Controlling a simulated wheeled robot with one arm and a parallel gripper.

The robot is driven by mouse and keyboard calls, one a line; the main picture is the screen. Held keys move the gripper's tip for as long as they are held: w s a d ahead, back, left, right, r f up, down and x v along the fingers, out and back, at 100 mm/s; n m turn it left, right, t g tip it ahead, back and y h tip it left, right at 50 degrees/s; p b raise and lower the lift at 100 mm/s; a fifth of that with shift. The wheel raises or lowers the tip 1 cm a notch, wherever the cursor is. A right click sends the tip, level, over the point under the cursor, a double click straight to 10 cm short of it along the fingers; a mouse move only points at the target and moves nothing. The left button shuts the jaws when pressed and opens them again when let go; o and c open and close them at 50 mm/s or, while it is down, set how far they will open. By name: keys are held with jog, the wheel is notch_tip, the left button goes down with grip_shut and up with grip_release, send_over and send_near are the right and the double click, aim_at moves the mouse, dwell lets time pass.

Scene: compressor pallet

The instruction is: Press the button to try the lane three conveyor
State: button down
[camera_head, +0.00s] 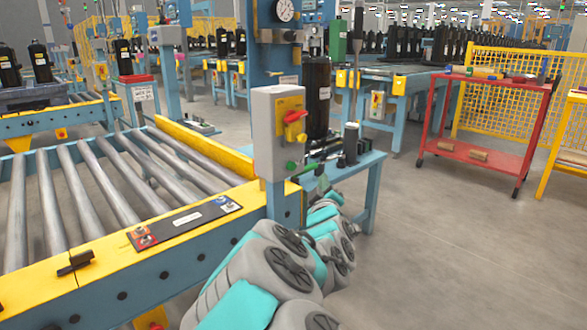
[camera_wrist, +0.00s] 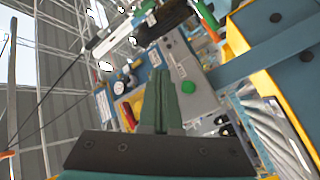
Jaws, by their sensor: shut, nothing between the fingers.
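A grey control box (camera_head: 266,134) stands on a post at the corner of the roller conveyor (camera_head: 95,190). A red switch on a yellow plate (camera_head: 293,118) is on its upper face. A green button (camera_head: 291,165) sits low on the same face. In the wrist view the green button (camera_wrist: 188,87) is on a grey panel, just right of my fingertips. My gripper (camera_wrist: 159,73) has green fingers pressed together with nothing between them. In the head view my arm rises to the right of the post, with the gripper near the button. I cannot tell the exact gap.
A blue bench (camera_head: 350,168) with a tall black cylinder (camera_head: 316,97) stands right behind the box. A label strip (camera_head: 185,222) lies on the conveyor's yellow rail. A red cart (camera_head: 480,150) and yellow mesh fence (camera_head: 505,95) stand at the right. The floor between is clear.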

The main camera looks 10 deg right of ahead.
aim_at(296, 165)
jog(key=w+a+b, duration=0.1)
jog(key=w+a, duration=0.4)
jog(key=w, duration=0.1)
jog(key=shift+w, duration=0.35)
jog(key=shift+f+b, duration=0.1)
jog(key=shift+b, duration=0.25)
dwell(1.6)
jog(key=shift+w+a, duration=0.15)
jog(key=shift+w, duration=0.15)
jog(key=shift+w+a+b, duration=0.3)
jog(key=shift+w+b, duration=0.15)
jog(key=shift+b, duration=0.15)
dwell(1.0)
jog(key=shift+s, duration=0.1)
jog(key=shift+s+d, duration=0.5)
jog(key=shift+s, duration=0.2)
